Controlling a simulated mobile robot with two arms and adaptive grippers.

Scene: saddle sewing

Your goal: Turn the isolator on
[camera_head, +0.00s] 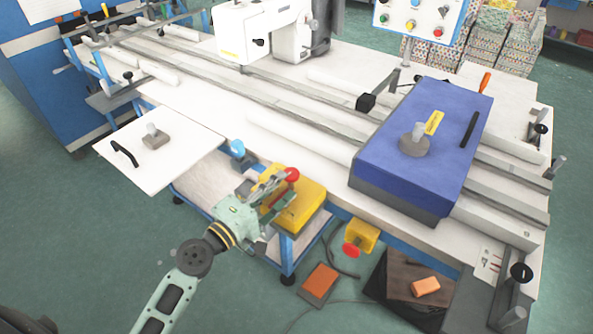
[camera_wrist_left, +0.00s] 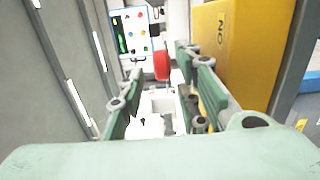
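The isolator is a yellow box (camera_head: 306,210) at the table's front edge, left of the blue box. Its red knob (camera_head: 292,174) shows above the box, at its upper left. My left gripper (camera_head: 272,186) is at the box's left side, its fingers reaching towards the knob. In the left wrist view the fingers are apart, and the red knob (camera_wrist_left: 161,66) shows between and just beyond their tips. I cannot tell whether they touch it. The yellow box (camera_wrist_left: 232,50), with black lettering, is close beside the right-hand finger. The lever below the knob is mostly hidden. My right gripper is out of view.
A blue box (camera_head: 425,140) stands on the white table to the right. A white flap (camera_head: 180,160) sticks out at the left. A yellow box with a red button (camera_head: 352,250) hangs under the front edge. A sewing machine head (camera_head: 245,35) stands behind.

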